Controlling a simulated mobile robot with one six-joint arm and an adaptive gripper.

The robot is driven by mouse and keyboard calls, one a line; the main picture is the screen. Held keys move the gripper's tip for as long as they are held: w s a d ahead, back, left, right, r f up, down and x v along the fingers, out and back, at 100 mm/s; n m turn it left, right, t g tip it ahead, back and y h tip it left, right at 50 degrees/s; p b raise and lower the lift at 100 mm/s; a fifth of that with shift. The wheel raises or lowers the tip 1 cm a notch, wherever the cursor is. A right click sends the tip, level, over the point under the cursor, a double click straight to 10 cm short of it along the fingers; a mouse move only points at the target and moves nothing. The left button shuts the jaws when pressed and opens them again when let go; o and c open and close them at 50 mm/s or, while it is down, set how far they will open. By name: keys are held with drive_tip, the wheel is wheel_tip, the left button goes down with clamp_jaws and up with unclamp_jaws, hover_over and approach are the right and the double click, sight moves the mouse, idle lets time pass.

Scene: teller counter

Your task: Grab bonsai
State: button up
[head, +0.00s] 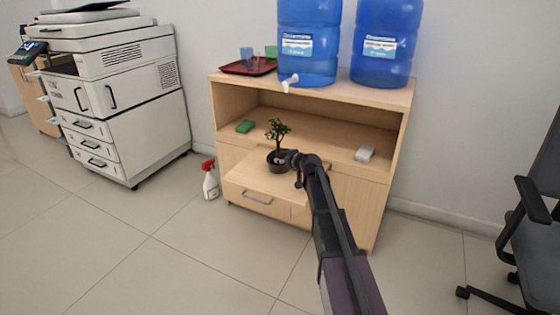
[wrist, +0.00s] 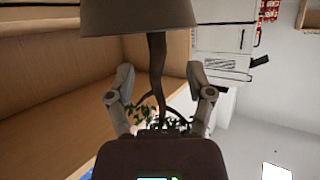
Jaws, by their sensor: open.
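The bonsai has green foliage (head: 278,130), a thin brown trunk and a dark round pot (head: 277,167). It stands upright on a light wooden surface (head: 250,177) that juts from the cabinet front. My gripper (head: 287,156) is at its right side, overlapping the pot's rim in the head view. In the wrist view, which looks upside down, the pot (wrist: 138,17) is at the top and the leaves at the bottom, partly hidden by my gripper. The trunk (wrist: 157,65) shows between the two spread fingers of my gripper (wrist: 160,80), with gaps on both sides.
The wooden cabinet (head: 394,133) has a shelf with a green sponge (head: 245,127) and a white item (head: 365,154). Two blue water jugs (head: 308,40) and a red tray (head: 248,67) stand on top. A spray bottle (head: 210,181) and printer (head: 125,95) are left; a chair (head: 535,215) is right.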

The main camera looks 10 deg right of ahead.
sight(279, 157)
drive_tip(key=shift+w+a+f, duration=0.15)
drive_tip(key=shift+w+f, duration=0.05)
drive_tip(key=shift+w, duration=0.2)
drive_tip(key=shift+d+b+x, duration=0.15)
drive_tip(key=shift+b+x, duration=0.4)
drive_tip(key=shift+x, duration=0.75)
drive_tip(key=shift+d+b+x, duration=0.1)
drive_tip(key=shift+b+x, duration=0.45)
drive_tip(key=shift+x, duration=0.8)
clamp_jaws()
